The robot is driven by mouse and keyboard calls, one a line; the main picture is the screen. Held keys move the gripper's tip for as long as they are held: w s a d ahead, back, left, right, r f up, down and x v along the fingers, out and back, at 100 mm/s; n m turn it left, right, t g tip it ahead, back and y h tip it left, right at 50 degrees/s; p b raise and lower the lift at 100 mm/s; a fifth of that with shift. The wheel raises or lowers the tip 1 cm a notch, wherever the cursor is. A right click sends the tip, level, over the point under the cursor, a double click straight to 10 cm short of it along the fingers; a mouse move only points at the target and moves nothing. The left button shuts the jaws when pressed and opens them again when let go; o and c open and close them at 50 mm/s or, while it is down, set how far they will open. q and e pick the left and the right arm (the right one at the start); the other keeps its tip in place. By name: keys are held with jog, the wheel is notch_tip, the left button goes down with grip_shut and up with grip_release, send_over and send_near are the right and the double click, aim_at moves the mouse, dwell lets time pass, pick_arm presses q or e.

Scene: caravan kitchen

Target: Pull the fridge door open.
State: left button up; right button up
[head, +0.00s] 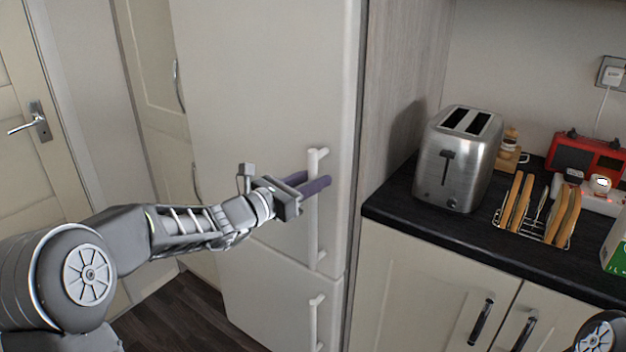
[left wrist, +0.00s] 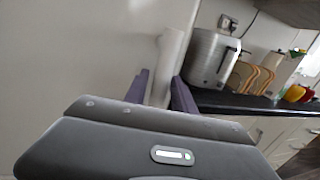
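The fridge is tall and pale, and its upper door (head: 262,75) looks closed. A white vertical handle (head: 314,225) runs along that door's right side. My left gripper (head: 308,184) reaches it from the left, with its purple fingers on either side of the handle's upper part. The exact contact is partly hidden. My right gripper is not in view.
The lower fridge door has its own handle (head: 315,322). Right of the fridge, a dark worktop (head: 430,222) holds a toaster (head: 458,160), a toast rack (head: 538,212) and a red radio (head: 585,155). Cream cupboards stand left of the fridge. Dark floor (head: 190,318) shows in front of them.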

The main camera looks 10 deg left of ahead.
pick_arm(q)
grip_shut()
dwell(1.1)
